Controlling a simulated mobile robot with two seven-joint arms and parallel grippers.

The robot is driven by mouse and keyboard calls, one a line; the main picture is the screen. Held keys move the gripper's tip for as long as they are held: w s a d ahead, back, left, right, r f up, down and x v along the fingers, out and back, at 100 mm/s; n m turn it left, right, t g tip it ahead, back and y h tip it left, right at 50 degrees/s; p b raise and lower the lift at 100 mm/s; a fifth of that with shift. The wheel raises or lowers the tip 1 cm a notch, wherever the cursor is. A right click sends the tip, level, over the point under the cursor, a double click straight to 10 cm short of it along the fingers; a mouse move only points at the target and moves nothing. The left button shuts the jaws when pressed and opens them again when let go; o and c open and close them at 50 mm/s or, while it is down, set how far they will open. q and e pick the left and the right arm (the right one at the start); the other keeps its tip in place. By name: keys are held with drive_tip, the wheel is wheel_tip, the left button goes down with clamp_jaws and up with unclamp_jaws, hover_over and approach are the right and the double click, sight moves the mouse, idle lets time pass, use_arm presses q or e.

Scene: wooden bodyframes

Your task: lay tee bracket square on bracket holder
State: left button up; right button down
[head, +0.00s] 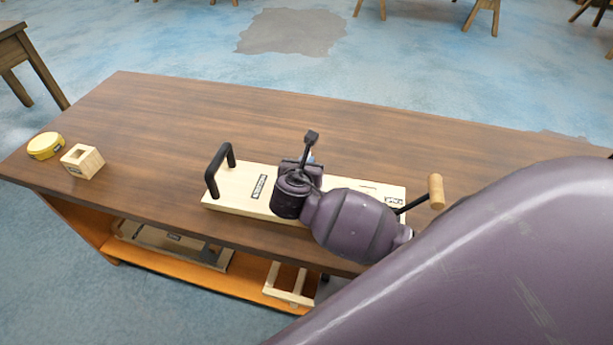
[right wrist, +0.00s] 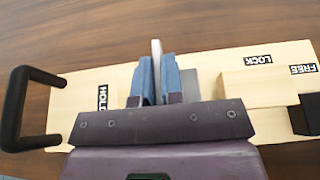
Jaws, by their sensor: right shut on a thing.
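The bracket holder seems to be the pale wooden board (head: 235,201) with a black handle at its left end; in the right wrist view the board (right wrist: 75,100) bears a partly hidden label starting "HOL". My right gripper (head: 310,160) is over the middle of the board, and its body hides much of it. In the right wrist view its blue fingers (right wrist: 158,80) are shut on a thin pale piece, seemingly the tee bracket (right wrist: 156,48), seen edge-on. Its full shape is hidden, and I cannot tell whether it touches the board. My left gripper is not in view.
A crank with a wooden knob (head: 436,191) sticks out there. A hollow wooden block (head: 82,161) and yellow tin (head: 45,145) stand far left. The table's back (head: 250,115) is clear.

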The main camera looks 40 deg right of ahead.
wheel_tip(320, 180, down, 4)
drive_tip(key=shift+b, duration=0.35)
drive_tip(key=shift+f, duration=0.15)
drive_tip(key=c, duration=1.2)
unclamp_jaws()
drive_tip(key=shift+c, duration=0.2)
